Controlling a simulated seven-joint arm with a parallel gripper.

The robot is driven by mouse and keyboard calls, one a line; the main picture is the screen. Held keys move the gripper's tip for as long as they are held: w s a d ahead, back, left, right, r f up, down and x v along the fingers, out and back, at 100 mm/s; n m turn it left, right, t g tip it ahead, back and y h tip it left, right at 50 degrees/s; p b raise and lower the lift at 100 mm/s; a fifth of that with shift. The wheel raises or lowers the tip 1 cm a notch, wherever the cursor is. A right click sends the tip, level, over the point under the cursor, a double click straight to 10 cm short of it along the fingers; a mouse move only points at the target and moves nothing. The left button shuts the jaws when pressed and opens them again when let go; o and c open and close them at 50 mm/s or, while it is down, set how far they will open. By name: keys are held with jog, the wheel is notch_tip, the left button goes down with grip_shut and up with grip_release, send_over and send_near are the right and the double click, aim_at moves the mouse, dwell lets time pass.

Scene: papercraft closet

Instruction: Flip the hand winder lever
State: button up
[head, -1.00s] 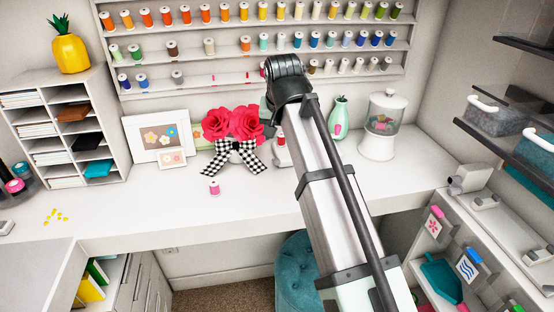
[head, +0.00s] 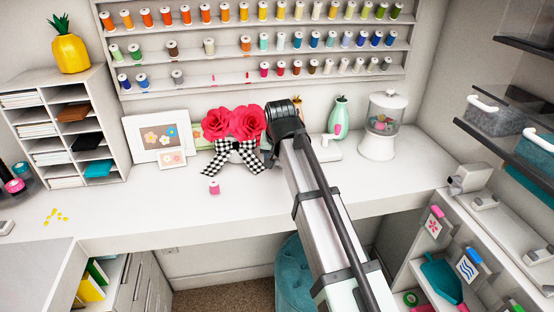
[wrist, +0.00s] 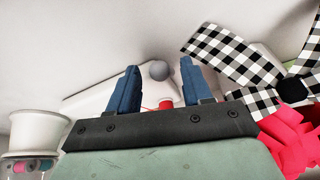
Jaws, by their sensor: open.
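The hand winder (wrist: 100,97) is a white device on the counter, seen past my fingers in the wrist view. A round grey knob (wrist: 158,70), which may be the lever's end, shows between the fingertips, with a red spool and red thread nearer the palm. My gripper (wrist: 160,66) is open, its two blue fingers on either side of the knob; I cannot tell whether they touch it. In the head view my arm hides the gripper and most of the winder; a white part, likely the winder's (head: 326,150), shows right of the arm.
A red flower arrangement with a checkered bow (head: 234,150) stands close left of my arm; its bow (wrist: 235,65) is near the right finger. A lidded glass jar (head: 382,125) and a green vase (head: 339,118) stand to the right. The front counter (head: 240,208) is mostly clear.

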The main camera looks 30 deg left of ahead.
jog(key=shift+w+f, duration=0.1)
jog(key=shift+f, duration=0.15)
jog(key=shift+a, duration=0.1)
grip_shut()
dwell(0.3)
